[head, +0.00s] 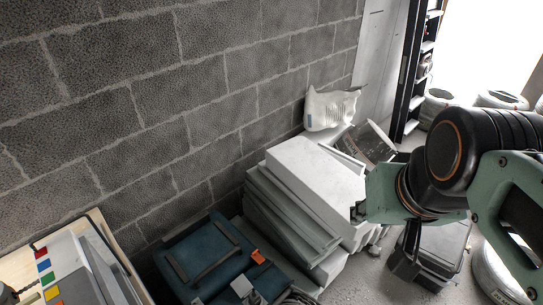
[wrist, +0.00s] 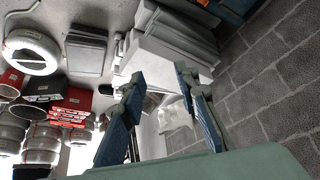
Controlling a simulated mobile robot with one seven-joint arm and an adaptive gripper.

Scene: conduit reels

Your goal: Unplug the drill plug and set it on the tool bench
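My gripper (head: 360,211) is in the right part of the head view, in front of a stack of pale boards. In the wrist view my gripper (wrist: 160,76) has its two blue-padded fingers spread apart, with nothing visible between them. I cannot make out a drill, a drill plug or a socket in either view. A wood-topped surface (head: 108,232) at the lower left of the head view may be the tool bench, but I cannot tell. A grey item with red, blue, green and yellow squares lies on it.
A teal case (head: 205,255) with a dark handle stands beside the stacked boards (head: 300,180). A white sack (head: 330,108) rests by the block wall (head: 150,100). A dark case (head: 437,250) stands on the floor. Red crates (wrist: 68,110) and reels (wrist: 40,140) show in the wrist view.

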